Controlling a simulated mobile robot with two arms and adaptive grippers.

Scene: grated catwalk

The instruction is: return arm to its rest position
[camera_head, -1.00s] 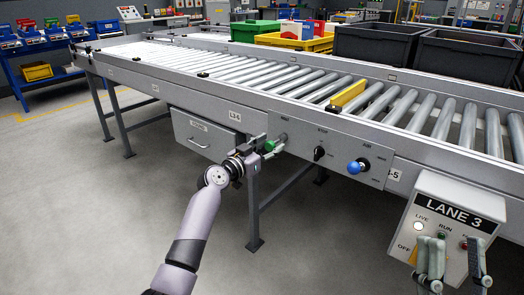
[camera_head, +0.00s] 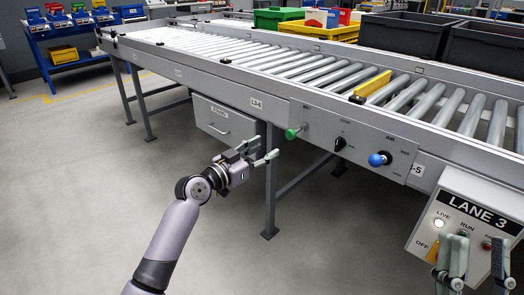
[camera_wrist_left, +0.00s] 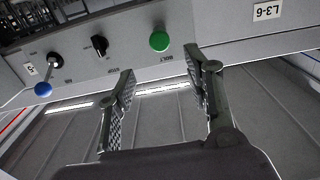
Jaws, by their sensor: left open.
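My left gripper (camera_head: 262,151) is open and empty, in front of the conveyor's side panel. It stands apart from the green knob (camera_head: 291,133), to the left of and a little below it in the head view. In the left wrist view the two fingers (camera_wrist_left: 164,85) are spread with nothing between them, and the green knob (camera_wrist_left: 159,41) shows above the gap. My right gripper (camera_head: 478,250) shows only as two spread fingers at the lower right, in front of the LANE 3 box; nothing shows between them but the box.
The panel also carries a black switch (camera_head: 339,144) and a blue-tipped lever (camera_head: 379,159). A grey drawer (camera_head: 222,123) hangs under the roller conveyor (camera_head: 290,62), behind the left gripper. The LANE 3 box (camera_head: 466,215) stands at right. The floor at left is clear.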

